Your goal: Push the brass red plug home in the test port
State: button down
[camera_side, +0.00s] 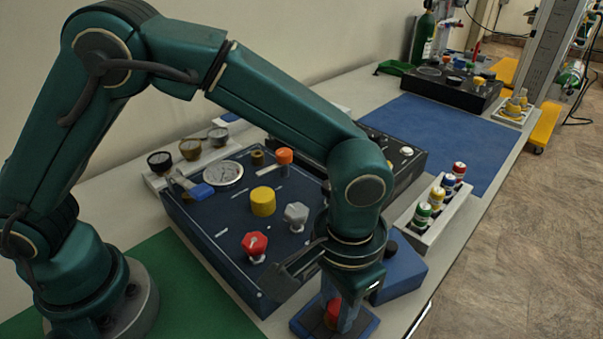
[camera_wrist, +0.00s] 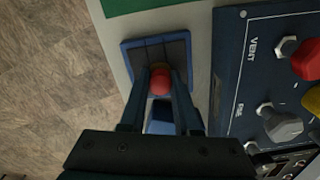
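A rounded red plug (camera_wrist: 160,82) sits between the fingertips of my gripper (camera_wrist: 161,78) in the wrist view, with a finger close against each side. In the side view the red plug (camera_side: 332,314) is partly hidden by my gripper (camera_side: 340,310), which points down. They are over a small blue block with a dark top (camera_side: 363,326), which also shows in the wrist view (camera_wrist: 135,57). I cannot make out a port label.
A dark blue panel (camera_side: 215,228) with a red knob (camera_side: 254,245), a grey knob (camera_side: 296,214), a yellow knob (camera_side: 263,201) and a gauge (camera_side: 222,174) stands beside my gripper. A pale rack (camera_side: 429,224) with several coloured-capped items is to the right. A blue mat (camera_side: 440,140) lies behind.

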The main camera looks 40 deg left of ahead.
aim_at(336, 307)
notch_tip(336, 307, up, 9)
jog(key=shift+s+r, duration=0.1)
jog(key=shift+r, duration=0.2)
jog(key=w+a+r+n, duration=0.5)
jog(key=w+a, duration=0.4)
jog(key=a, duration=0.3)
jog(key=w+a+n, duration=0.1)
jog(key=a+n, duration=0.2)
jog(key=a, duration=0.6)
jog(key=w+a+n, duration=0.2)
jog(key=a+n, duration=0.2)
jog(key=a, duration=0.6)
jog(key=shift+w+r, duration=0.2)
jog(key=shift+w, duration=0.1)
jog(key=shift+a, duration=0.1)
jog(key=shift+f, duration=0.15)
